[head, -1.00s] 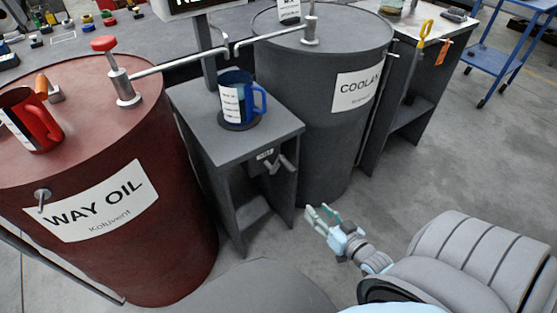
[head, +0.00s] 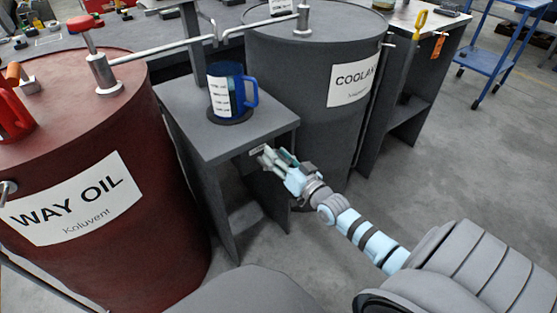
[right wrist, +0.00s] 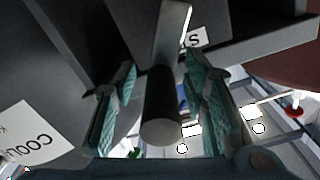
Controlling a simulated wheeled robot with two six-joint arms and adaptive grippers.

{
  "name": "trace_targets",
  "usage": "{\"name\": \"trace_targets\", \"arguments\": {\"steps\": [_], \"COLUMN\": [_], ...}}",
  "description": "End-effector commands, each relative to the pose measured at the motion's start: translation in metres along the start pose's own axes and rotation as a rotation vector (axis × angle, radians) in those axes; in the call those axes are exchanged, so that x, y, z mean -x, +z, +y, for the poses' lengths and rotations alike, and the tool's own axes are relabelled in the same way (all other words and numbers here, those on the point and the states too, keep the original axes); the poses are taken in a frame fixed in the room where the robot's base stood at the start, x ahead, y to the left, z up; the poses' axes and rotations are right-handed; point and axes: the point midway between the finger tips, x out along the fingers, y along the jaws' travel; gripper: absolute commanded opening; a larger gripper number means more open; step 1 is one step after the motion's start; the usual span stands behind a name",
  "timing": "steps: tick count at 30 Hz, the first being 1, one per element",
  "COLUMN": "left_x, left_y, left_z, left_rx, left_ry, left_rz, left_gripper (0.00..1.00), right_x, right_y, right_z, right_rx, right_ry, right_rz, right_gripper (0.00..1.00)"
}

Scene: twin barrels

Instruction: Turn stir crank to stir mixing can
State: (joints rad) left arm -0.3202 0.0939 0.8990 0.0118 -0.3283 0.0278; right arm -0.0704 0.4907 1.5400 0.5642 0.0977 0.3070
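The blue mixing can (head: 222,93), with a white scale label, stands upright on a dark round pad on the grey stand (head: 180,98). My right gripper (head: 268,157) is at the front of the stand, below its top, and hides the stir crank in the head view. In the right wrist view the crank's dark round grip (right wrist: 160,118) and metal arm (right wrist: 172,35) lie between the two teal fingers of my right gripper (right wrist: 160,78). The fingers are open, with a gap on each side of the grip. My left gripper is not in view.
The red way oil barrel (head: 165,190) stands left of the stand and the dark coolant barrel (head: 300,110) behind it to the right. Pipes run above the stand.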

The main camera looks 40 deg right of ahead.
Motion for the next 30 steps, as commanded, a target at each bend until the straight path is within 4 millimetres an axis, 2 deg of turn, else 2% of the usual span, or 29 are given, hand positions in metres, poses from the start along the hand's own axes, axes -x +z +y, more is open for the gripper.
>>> {"name": "trace_targets", "arguments": {"steps": [5,12,30], "left_x": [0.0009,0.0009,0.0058], "left_y": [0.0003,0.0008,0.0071], "left_z": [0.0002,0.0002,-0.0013], "left_rx": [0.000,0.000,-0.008], "left_ry": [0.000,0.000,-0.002], "left_rz": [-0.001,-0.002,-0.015], "left_gripper": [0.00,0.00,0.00], "right_x": [0.0001,0.0003,0.0015], "right_y": [-0.0007,-0.0005,-0.0010], "right_z": [-0.0003,-0.0001,-0.0021], "right_rx": [0.000,0.000,0.065], "right_ry": [0.000,0.000,0.004], "right_rz": [0.000,0.000,-0.004], "right_gripper": [0.38,0.00,0.00]}}
